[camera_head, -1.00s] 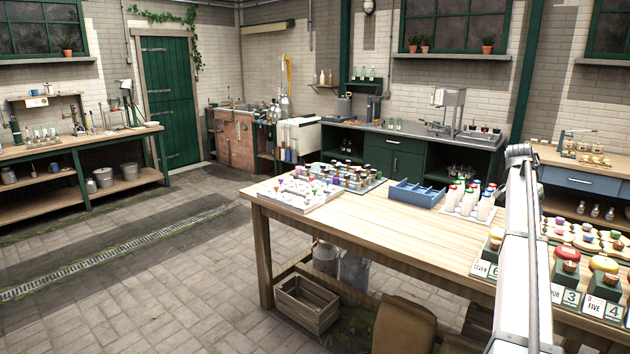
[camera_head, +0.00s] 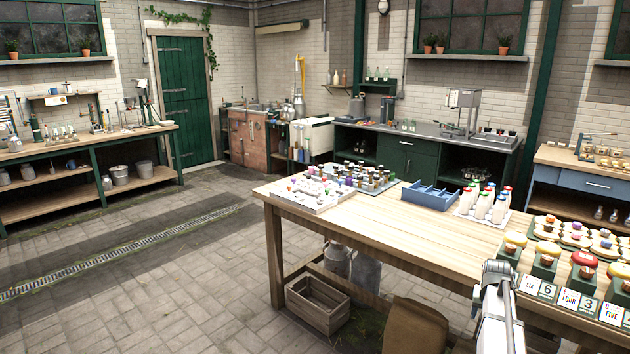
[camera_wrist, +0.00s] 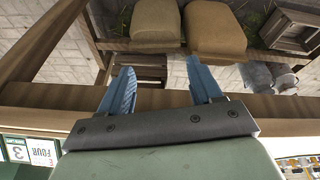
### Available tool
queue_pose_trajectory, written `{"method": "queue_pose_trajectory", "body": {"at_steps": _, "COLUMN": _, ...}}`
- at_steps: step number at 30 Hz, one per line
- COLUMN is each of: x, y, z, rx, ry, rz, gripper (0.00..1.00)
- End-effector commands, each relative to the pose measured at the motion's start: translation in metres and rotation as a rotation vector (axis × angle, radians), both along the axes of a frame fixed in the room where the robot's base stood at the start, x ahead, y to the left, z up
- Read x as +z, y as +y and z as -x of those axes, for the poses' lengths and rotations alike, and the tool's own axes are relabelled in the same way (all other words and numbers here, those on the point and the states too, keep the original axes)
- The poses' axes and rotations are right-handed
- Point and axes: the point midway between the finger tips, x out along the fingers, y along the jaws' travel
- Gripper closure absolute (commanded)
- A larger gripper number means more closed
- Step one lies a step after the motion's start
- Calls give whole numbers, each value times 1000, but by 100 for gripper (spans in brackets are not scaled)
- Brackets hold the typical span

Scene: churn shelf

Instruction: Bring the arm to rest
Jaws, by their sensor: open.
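My arm (camera_head: 499,315) shows at the lower right of the head view, in front of the near edge of the wooden table (camera_head: 400,235). My gripper (camera_wrist: 158,85) shows in the wrist view with its two blue fingers spread apart and nothing between them. In that view the fingers lie over the table's edge and the space below it, where tan sacks (camera_wrist: 215,32) stand. The gripper's fingers cannot be made out in the head view.
On the table stand a blue divided tray (camera_head: 432,196), white bottles (camera_head: 483,206), a white tray of small items (camera_head: 312,196) and numbered green stands (camera_head: 582,277) close to my arm. A wooden crate (camera_head: 318,304) and a sack (camera_head: 415,327) are on the floor. The left floor is clear.

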Motion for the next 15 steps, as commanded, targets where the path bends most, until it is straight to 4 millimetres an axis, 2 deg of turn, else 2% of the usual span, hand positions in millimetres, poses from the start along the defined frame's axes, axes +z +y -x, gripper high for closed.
{"method": "queue_pose_trajectory", "body": {"at_steps": 1, "x": -23, "y": 19, "z": 12, "rx": 18, "ry": 19, "rz": -16, "gripper": 36}}
{"method": "queue_pose_trajectory", "body": {"at_steps": 6, "x": -84, "y": 65, "z": 39, "rx": 64, "ry": 72, "rz": -65, "gripper": 36}}
{"method": "queue_pose_trajectory", "body": {"at_steps": 15, "x": -177, "y": 148, "z": 100, "rx": 126, "ry": 182, "rz": -150, "gripper": 36}}
